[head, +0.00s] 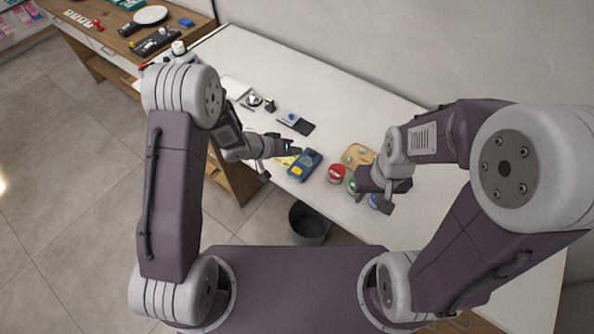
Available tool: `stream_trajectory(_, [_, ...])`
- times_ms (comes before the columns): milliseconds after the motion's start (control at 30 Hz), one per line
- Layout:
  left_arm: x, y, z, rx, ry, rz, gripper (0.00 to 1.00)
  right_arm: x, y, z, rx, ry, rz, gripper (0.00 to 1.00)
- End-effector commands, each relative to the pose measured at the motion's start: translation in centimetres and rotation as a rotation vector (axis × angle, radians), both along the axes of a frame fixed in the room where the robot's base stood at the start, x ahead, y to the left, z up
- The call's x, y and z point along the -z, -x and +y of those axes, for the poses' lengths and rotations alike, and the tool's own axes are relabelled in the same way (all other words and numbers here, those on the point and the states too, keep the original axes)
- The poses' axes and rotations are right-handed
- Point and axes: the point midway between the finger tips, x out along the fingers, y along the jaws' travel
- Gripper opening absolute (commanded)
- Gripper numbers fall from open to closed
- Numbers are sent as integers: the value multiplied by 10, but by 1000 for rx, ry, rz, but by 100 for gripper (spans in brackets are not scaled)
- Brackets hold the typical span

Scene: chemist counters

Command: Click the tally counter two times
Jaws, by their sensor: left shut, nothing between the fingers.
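A blue and yellow device (305,164) lies on the white counter (335,92) near its front edge. It is too small to tell for sure whether it is the tally counter. My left gripper (291,147) is shut and empty, just behind and left of this device in the head view. Whether it touches anything there cannot be told. My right gripper (384,195) hangs over the counter's front edge, beside several round containers. Its fingers are too small and partly hidden to tell whether they are open.
A red container (336,174) stands right of the device, with a wooden board (357,156) behind. A dark and grey item (296,123) lies behind my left gripper. A dark bin (309,222) stands on the floor in front. The counter's back part is clear.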

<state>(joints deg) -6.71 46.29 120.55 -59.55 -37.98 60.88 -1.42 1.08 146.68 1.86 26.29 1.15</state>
Motion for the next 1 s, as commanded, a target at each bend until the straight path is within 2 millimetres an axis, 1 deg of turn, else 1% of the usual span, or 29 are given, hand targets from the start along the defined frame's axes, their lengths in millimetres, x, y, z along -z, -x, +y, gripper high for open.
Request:
stream_trajectory(33, [8,0,0,0,0,0,0,9,0,0,0,0,0,36])
stream_trajectory(167, [23,0,0,-1,-1,0,0,26,0,0,0,0,0,36])
stream_trajectory(500, [65,0,0,-2,-1,-1,0,78,0,0,0,0,0,36])
stream_trajectory(700, [83,0,0,0,0,1,0,87,0,0,0,0,0,36])
stream_trajectory(1000, [83,0,0,0,0,0,0,86,0,0,0,0,0,36])
